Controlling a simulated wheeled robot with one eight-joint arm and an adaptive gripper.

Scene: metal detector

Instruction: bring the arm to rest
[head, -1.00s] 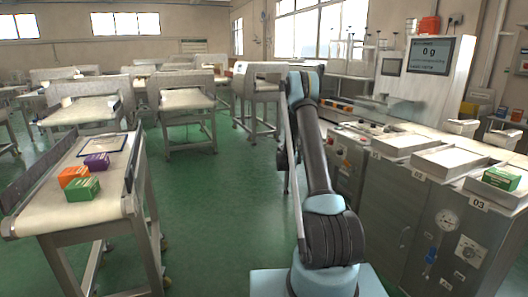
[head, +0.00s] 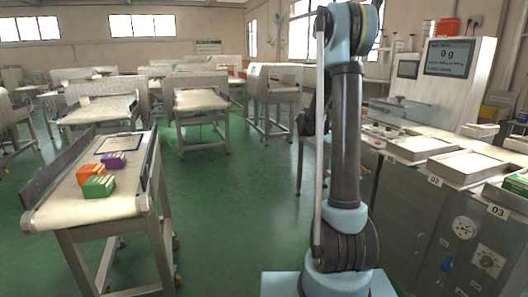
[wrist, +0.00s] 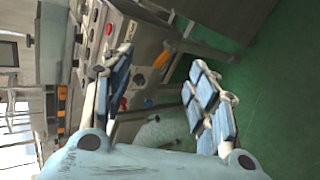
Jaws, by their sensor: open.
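My arm stands upright in the middle right of the head view, folded at the top, over the green floor. My gripper (wrist: 157,100) shows in the wrist view with its two blue-padded fingers spread apart. It is open and nothing is between the fingers. Behind the fingers the wrist view shows the side of a machine with red buttons, and green floor. In the head view the gripper's fingers are hard to make out beside the arm.
A conveyor table (head: 120,200) at left carries an orange box (head: 90,172), a purple box (head: 113,159) and a green box (head: 99,186). At right a machine bench has white trays (head: 468,166), a display (head: 450,58) and another green box (head: 516,184). Green floor (head: 225,225) between is clear.

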